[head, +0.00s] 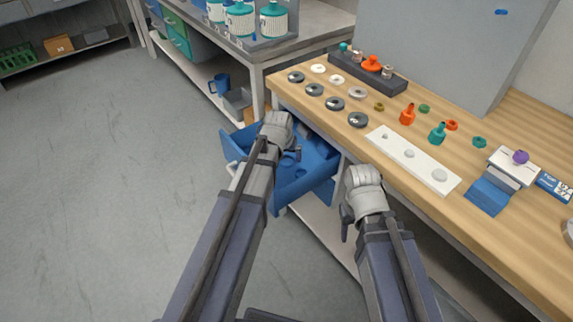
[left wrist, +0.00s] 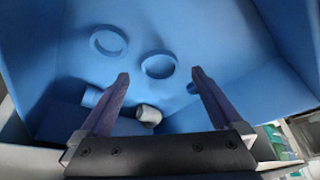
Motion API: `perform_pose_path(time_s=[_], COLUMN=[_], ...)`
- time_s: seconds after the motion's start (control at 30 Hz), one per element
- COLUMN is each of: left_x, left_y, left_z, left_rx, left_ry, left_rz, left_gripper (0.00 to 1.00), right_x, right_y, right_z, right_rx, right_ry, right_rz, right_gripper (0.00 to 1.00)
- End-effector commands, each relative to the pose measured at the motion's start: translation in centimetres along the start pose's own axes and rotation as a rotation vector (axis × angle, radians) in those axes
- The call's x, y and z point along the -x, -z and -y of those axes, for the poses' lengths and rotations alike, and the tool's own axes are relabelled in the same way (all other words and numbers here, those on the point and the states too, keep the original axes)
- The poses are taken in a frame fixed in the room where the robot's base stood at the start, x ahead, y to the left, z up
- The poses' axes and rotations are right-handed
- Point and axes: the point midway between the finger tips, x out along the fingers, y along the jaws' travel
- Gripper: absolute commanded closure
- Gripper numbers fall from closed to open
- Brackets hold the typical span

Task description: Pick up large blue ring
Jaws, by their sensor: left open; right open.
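My left gripper (head: 290,156) is over the open blue drawer (head: 318,188) under the bench. In the left wrist view, my left gripper (left wrist: 160,73) is open and empty, fingers pointing down into the drawer. A blue ring (left wrist: 158,75) lies on the drawer floor between and beyond the fingertips. Another blue ring (left wrist: 94,46) of similar size lies further to the left; I cannot tell surely which is larger. My right gripper (head: 347,222) is open beside the bench's front edge, away from the drawer; its fingers are barely visible.
A grey-white cylinder (left wrist: 149,115) and a blue cylinder (left wrist: 91,96) also lie in the drawer, near the left finger. The drawer walls surround the left gripper. The wooden bench top (head: 480,120) holds several discs, small bottles and a white strip (head: 425,170).

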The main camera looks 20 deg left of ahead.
Motion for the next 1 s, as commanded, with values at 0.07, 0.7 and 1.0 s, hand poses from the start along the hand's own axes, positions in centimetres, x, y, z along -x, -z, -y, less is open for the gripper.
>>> perform_pose_path(time_s=[0.07,0.7,1.0], left_x=[-1.8,-3.1,-3.1], left_y=[-0.2,0.0,0.0], left_z=[-0.1,0.0,0.0], left_rx=[0.000,0.000,0.000], left_ry=[0.000,0.000,0.000], left_rz=[0.000,0.000,0.000], left_gripper=[0.00,0.24,0.57], right_x=[-1.7,-2.9,-2.9], right_y=[0.1,0.2,0.2], right_z=[0.2,0.3,0.3], right_rx=[0.000,0.000,0.000], right_ry=[0.000,0.000,0.000], right_rz=[0.000,0.000,0.000], right_gripper=[0.50,0.50,0.50])
